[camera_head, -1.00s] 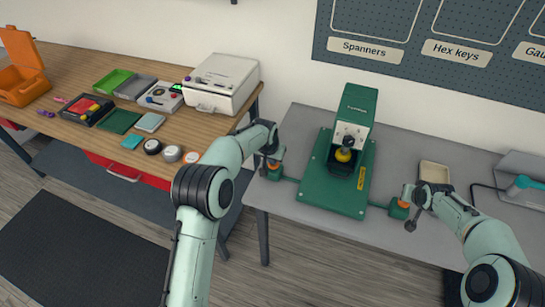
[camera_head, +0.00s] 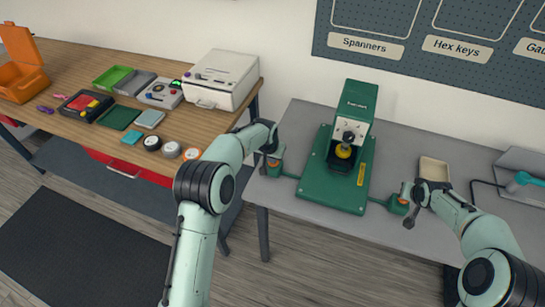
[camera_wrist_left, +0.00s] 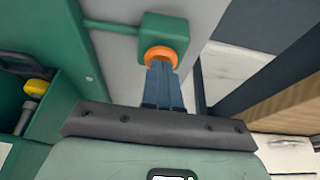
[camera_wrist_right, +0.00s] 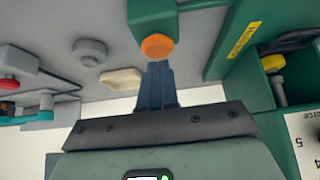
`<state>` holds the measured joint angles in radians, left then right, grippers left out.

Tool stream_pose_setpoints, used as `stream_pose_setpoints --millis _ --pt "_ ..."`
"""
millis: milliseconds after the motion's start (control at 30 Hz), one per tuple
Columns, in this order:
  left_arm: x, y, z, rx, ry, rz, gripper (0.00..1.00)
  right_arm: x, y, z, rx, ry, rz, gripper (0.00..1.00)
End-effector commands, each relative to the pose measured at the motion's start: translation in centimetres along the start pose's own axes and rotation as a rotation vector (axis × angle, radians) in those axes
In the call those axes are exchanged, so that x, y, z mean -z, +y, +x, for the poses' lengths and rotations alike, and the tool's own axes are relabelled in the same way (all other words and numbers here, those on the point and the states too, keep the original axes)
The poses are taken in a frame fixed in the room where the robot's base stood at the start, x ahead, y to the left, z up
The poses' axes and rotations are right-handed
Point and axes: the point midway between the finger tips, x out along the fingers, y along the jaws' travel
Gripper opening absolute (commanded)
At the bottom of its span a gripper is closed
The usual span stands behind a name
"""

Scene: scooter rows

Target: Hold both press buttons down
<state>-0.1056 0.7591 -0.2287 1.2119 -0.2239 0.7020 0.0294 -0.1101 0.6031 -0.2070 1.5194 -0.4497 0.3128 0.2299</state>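The green press (camera_head: 340,170) stands on the grey bench with a yellow knob (camera_head: 343,151) inside; it shows partly in the left wrist view (camera_wrist_left: 60,70). A green button box with an orange button (camera_head: 273,163) is at its left, another (camera_head: 398,203) at its right. My left gripper (camera_wrist_left: 162,68) is shut; its fingertips overlap the left orange button (camera_wrist_left: 160,54) in the wrist view. My right gripper (camera_wrist_right: 158,66) is shut, fingertips at the edge of the right orange button (camera_wrist_right: 157,46). Contact and how far either button is pushed in cannot be told.
A beige tray (camera_head: 434,171) lies behind my right gripper. A grey unit with a teal-handled tool (camera_head: 525,181) is at the far right. A wooden bench (camera_head: 60,60) at left holds trays, rolls and a white machine (camera_head: 222,78).

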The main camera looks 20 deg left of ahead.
Motion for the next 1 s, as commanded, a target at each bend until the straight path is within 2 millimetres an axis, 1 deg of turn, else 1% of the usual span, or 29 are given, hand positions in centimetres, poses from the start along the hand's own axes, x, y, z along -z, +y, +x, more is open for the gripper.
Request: stream_pose_setpoints --millis 700,1000 --pt "-0.2 0.0 0.1 0.000 -0.005 0.000 0.00 -1.4 0.0 1.9 0.000 -0.003 0.000 0.00" --pt "-0.2 0.0 0.1 0.000 -0.005 0.000 0.00 -1.4 0.0 1.9 0.000 -0.004 0.000 0.00"
